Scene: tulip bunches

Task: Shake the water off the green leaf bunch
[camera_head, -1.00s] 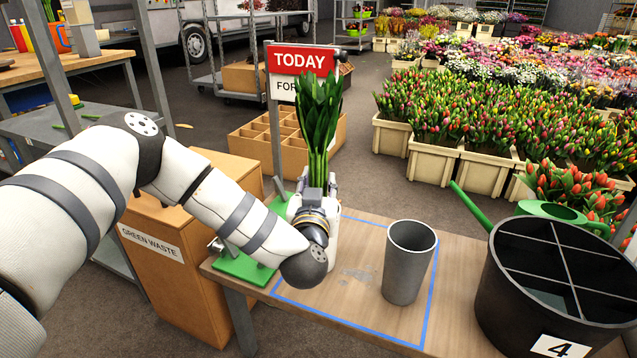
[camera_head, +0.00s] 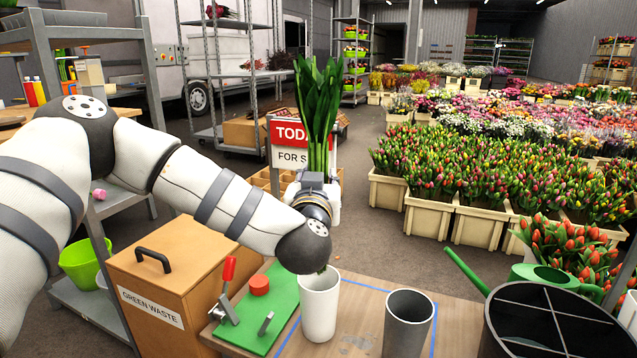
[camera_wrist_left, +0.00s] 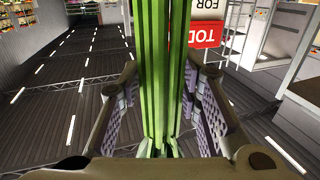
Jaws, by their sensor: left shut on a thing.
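The green leaf bunch (camera_head: 320,105) stands upright, leaves up, in the middle of the head view. My left gripper (camera_head: 316,180) is shut around its pale stems, just below the leaves. In the left wrist view the stems (camera_wrist_left: 160,75) run between the two textured finger pads. My wrist hides part of the lower stems. The bunch is above the table, over a white cup (camera_head: 319,312); whether the stem ends touch the cup I cannot tell. Water on the leaves is too small to make out. My right gripper is not in view.
A grey cup (camera_head: 408,322) stands right of the white one on the table. A green board (camera_head: 262,320) with a red knob and lever lies left. A black divided bucket (camera_head: 545,325) and green watering can (camera_head: 550,276) are at right.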

